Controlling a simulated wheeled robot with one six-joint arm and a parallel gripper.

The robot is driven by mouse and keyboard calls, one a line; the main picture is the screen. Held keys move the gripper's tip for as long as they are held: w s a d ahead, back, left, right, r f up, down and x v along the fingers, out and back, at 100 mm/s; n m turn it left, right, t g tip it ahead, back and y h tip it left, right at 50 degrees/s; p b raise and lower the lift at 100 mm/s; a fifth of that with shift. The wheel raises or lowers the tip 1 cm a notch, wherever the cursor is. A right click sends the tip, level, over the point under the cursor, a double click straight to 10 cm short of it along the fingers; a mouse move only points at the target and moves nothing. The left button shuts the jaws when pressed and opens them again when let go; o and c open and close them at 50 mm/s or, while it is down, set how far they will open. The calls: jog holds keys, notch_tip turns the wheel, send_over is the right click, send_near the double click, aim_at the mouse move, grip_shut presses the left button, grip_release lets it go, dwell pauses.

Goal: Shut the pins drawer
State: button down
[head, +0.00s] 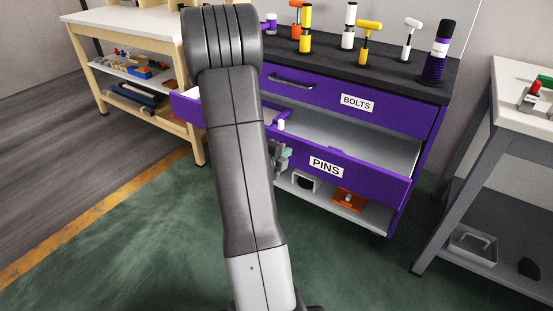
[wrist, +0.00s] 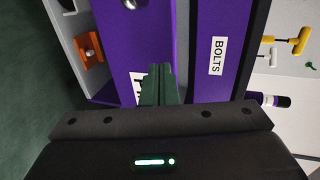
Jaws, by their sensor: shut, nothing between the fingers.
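The pins drawer (head: 375,183) is the purple lower drawer of the cabinet, marked PINS. It stands pulled out, with its grey inside showing in the head view. In the wrist view its purple front (wrist: 120,45) fills the middle, with the label partly hidden by my fingers. My gripper (wrist: 157,78) has its dark green fingers together and empty, pointing at the drawer front beside the label. In the head view my gripper (head: 283,153) shows at the drawer front, mostly hidden behind my arm. I cannot tell whether the fingertips touch the drawer.
The bolts drawer (head: 400,113) is directly above. Hammers and a purple-black bottle (head: 436,62) stand on the dark cabinet top. An orange box (head: 349,199) lies on the shelf below. A grey-legged table (head: 487,145) stands right, a wooden bench (head: 135,22) left.

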aim_at(300, 142)
jog(key=shift+r+x, duration=0.2)
jog(key=shift+x, duration=0.7)
jog(key=shift+r+x, duration=0.15)
jog(key=shift+x, duration=0.75)
jog(key=shift+r+x, duration=0.2)
jog(key=shift+x, duration=0.7)
jog(key=shift+w+d, duration=0.15)
jog(key=shift+w+d, duration=0.3)
jog(key=shift+w, duration=0.1)
jog(key=w+d+p, duration=0.2)
jog(key=w+d, duration=1)
jog(key=w, duration=0.5)
jog(key=shift+d, duration=0.1)
jog(key=f+v, duration=0.1)
jog(key=v, duration=1.2)
jog(key=shift+s+a+b, duration=0.3)
jog(key=shift+s, duration=0.1)
